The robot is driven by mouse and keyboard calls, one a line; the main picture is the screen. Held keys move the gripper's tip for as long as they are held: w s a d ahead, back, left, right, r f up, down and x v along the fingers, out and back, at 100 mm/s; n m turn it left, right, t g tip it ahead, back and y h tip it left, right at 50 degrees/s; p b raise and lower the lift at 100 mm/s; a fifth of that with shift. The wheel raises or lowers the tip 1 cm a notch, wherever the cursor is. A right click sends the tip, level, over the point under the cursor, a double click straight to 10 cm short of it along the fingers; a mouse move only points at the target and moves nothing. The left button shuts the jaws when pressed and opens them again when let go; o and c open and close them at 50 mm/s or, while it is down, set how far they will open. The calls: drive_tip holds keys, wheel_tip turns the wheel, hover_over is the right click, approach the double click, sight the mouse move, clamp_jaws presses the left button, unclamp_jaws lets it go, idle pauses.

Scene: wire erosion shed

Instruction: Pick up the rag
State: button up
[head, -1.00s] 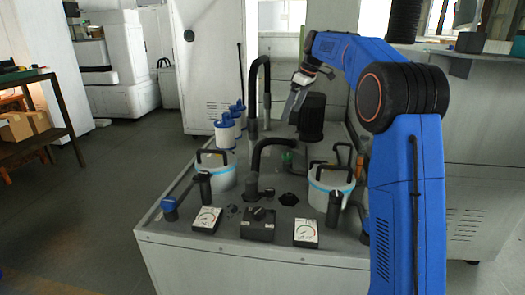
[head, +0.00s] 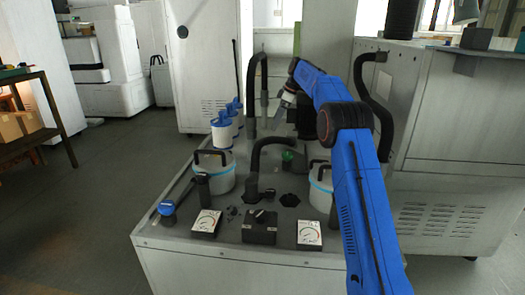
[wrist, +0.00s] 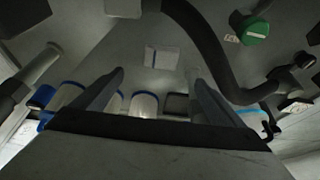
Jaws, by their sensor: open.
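I cannot make out a rag for certain. In the wrist view a small, pale, flat square (wrist: 162,57) with faint lines lies on the grey top, just beyond and between my fingertips; I cannot tell whether it is a folded rag or a plate. My gripper (wrist: 156,73) is open, with nothing between its two dark fingers. In the head view my gripper (head: 281,112) hangs over the back of the grey machine top (head: 190,228), pointing down, beside a black hose. My arm hides part of the top on the right.
Black hoses (head: 252,85) rise near my gripper. White canisters with blue tops (head: 222,132) stand at the left, and handled tubs (head: 214,176) stand nearer. A green knob (wrist: 256,31) is close at right in the wrist view. Gauges (head: 207,222) line the front.

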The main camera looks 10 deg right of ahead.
sight(263, 147)
drive_tip(key=x, duration=1.4)
drive_tip(key=shift+s+a+f, duration=0.15)
drive_tip(key=shift+f, duration=0.15)
drive_tip(key=c, duration=1.2)
drive_tip(key=shift+r, duration=0.15)
drive_tip(key=shift+c, duration=0.2)
